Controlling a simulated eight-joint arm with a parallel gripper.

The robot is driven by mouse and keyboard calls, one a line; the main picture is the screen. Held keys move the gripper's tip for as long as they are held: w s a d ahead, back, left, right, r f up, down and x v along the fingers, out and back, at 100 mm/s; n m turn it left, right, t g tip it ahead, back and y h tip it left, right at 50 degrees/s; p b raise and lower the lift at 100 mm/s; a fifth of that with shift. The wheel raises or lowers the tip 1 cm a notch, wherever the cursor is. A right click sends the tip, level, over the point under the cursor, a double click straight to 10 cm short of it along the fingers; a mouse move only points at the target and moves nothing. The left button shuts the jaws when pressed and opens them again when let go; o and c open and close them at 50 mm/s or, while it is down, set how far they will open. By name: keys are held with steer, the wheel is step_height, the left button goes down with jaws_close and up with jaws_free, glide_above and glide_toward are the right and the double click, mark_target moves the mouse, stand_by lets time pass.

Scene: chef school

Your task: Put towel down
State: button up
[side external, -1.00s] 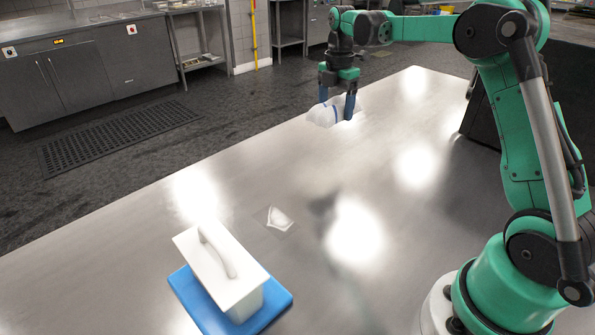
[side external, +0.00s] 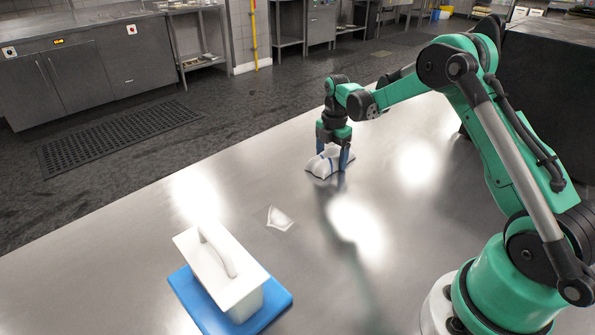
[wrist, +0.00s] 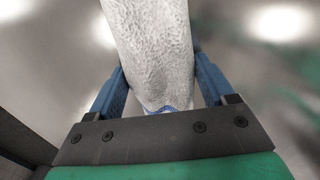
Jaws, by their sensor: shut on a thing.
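The towel (side external: 325,162) is white with blue stripes and looks folded or bunched. In the side external view it is at the tabletop, near the table's far edge; I cannot tell if its whole underside touches the steel. My gripper (side external: 333,160) points down with its blue fingers on either side of the towel, shut on it. In the wrist view the towel (wrist: 152,50) fills the space between the two blue fingers (wrist: 158,85) and extends away from them, with a bit of blue stripe near the palm.
A white lidded container with a handle (side external: 222,268) stands on a blue board (side external: 277,303) at the front left. A small white piece (side external: 279,218) lies flat on the steel table (side external: 120,245) between container and towel. The table around the towel is clear.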

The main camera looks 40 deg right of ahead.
mark_target(332, 151)
steer(key=shift+f, duration=0.1)
steer(key=o, duration=1.2)
steer(key=shift+o, duration=0.2)
step_height(332, 151, up, 12)
steer(key=s+a+r+m+t, duration=0.3)
steer(key=s+a+r+m, duration=0.2)
steer(key=a+m, duration=0.35)
steer(key=s+a+f+m+t, duration=0.3)
steer(key=s+a+m+t, duration=0.1)
steer(key=s+a+m, duration=0.3)
steer(key=shift+s+a+m, duration=0.3)
steer(key=shift+s+m, duration=0.6)
steer(key=shift+m, duration=0.35)
